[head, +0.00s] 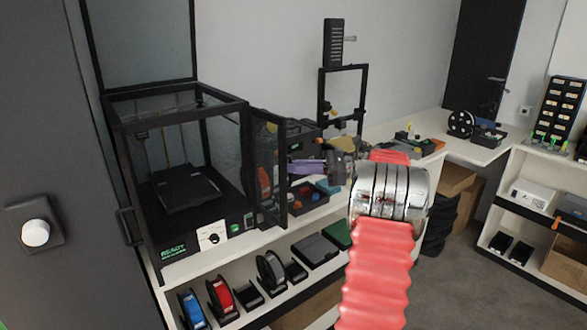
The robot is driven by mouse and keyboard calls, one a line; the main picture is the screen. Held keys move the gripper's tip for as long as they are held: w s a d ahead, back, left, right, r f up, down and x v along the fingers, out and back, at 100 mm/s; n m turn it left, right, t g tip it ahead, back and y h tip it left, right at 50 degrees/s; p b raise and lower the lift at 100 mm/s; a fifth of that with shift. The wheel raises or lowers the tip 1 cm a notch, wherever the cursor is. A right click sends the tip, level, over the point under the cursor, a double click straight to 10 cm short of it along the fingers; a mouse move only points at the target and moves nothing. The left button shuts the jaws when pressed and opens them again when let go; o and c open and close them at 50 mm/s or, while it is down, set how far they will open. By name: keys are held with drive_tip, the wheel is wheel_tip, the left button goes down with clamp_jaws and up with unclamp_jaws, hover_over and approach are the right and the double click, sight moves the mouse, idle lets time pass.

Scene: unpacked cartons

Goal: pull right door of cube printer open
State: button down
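The cube printer (245,190) is a black-framed box with clear panels at the left, on the light bench. A dark print bed (185,188) shows inside it. Its right door (284,180), a clear panel in a black frame, stands swung out at the printer's right front edge, so the front on that side is open. My gripper (300,166), at the end of my arm, is just right of the door's free edge, around mid-height. Its fingers are small and dark here, and I cannot tell whether they touch the door or are open.
A black handle (129,226) shows at the printer's left front. A shelf below holds several spools and boxes, including a red spool (221,297). A black-framed machine (343,100) stands behind my arm. Open floor (455,285) lies at the right, before another shelf (502,225).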

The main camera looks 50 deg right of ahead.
drive_tip(key=shift+w+f, duration=0.1)
drive_tip(key=shift+f, duration=0.05)
drive_tip(key=c, duration=1.9)
unclamp_jaws()
drive_tip(key=shift+o, duration=0.2)
drive_tip(key=v, duration=1.4)
drive_tip(key=shift+w, duration=0.1)
